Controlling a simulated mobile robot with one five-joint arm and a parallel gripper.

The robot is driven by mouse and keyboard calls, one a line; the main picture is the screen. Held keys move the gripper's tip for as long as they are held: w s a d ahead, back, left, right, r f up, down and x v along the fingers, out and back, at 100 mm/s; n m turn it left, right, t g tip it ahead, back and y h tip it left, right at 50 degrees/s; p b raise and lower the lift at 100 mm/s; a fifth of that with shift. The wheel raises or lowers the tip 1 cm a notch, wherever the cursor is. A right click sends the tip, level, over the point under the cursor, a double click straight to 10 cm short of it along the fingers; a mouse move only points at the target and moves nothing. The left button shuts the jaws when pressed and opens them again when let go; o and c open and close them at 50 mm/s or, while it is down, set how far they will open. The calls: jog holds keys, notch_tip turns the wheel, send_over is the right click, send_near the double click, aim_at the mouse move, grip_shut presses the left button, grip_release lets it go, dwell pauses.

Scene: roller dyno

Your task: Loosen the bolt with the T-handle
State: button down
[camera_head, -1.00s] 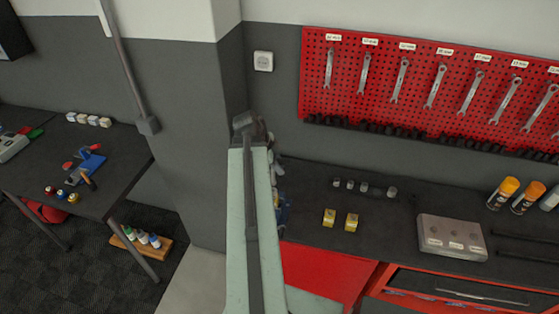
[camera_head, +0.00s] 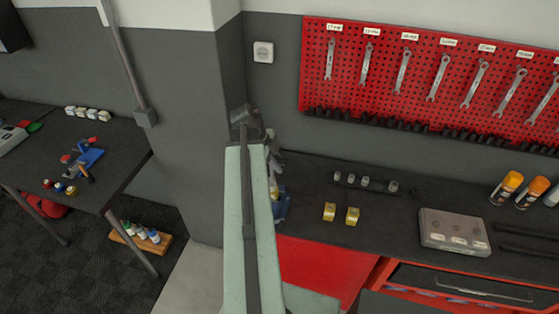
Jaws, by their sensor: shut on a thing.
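My own arm (camera_head: 248,225) rises through the middle of the view, and its upper joint (camera_head: 243,118) stands in front of the grey wall corner. My gripper's jaws are hidden behind the arm. Only a grey, partly covered part shows along the arm's right side, too small to make out. A blue thing (camera_head: 283,206) is partly covered by the arm at the left end of the bench. I cannot make out the bolt or the T-handle, nor what the jaws touch.
The dark workbench (camera_head: 390,225) on the right holds two yellow blocks (camera_head: 329,211), a row of sockets (camera_head: 365,183), a grey case (camera_head: 454,231) and spray cans (camera_head: 506,189). Wrenches hang on the red pegboard (camera_head: 425,60). A second table (camera_head: 125,165) stands at left.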

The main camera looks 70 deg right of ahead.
jog(key=shift+f, duration=0.15)
jog(key=shift+f+b, duration=0.85)
jog(key=shift+b, duration=0.15)
